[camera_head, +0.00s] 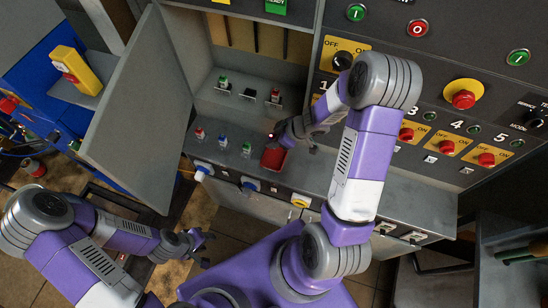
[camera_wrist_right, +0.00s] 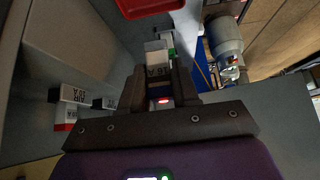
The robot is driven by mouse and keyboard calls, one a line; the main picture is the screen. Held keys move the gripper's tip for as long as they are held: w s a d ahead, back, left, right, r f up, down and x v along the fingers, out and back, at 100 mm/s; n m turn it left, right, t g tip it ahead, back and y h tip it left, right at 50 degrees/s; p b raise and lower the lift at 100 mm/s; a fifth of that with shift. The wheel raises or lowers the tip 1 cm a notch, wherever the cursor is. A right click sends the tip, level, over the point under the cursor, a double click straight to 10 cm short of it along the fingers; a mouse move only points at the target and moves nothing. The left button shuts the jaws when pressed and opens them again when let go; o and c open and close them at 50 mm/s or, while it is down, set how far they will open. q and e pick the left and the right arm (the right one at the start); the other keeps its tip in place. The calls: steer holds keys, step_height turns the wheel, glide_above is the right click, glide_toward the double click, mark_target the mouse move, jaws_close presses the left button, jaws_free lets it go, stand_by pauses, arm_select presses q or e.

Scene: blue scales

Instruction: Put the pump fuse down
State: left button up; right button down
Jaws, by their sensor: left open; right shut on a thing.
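My right gripper (camera_head: 280,135) is inside the open cabinet, above the lower ledge and close to the red tray (camera_head: 273,159). In the right wrist view, my right gripper (camera_wrist_right: 160,92) is shut on a white fuse (camera_wrist_right: 157,58) with a dark printed label. The red tray also shows at the top of the wrist view (camera_wrist_right: 150,8). My left gripper (camera_head: 196,247) is open and empty, low and outside the cabinet.
On the lower ledge stand a red-topped fuse (camera_head: 199,134), a blue-topped fuse (camera_head: 222,142) and a green-topped fuse (camera_head: 246,150). Other fuses or sockets line the back shelf, including a red-topped one (camera_head: 274,96). The open grey door (camera_head: 140,100) bounds the left side.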

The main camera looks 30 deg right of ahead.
step_height(320, 180, down, 5)
steer(key=b, duration=0.3)
steer(key=shift+s+d+f+b, duration=0.1)
steer(key=shift+f+b, duration=0.1)
steer(key=shift+b, duration=0.1)
steer(key=shift+f+b, duration=1.45)
steer(key=shift+f, duration=0.9)
steer(key=shift+f, duration=0.2)
steer(key=c, duration=0.8)
jaws_free()
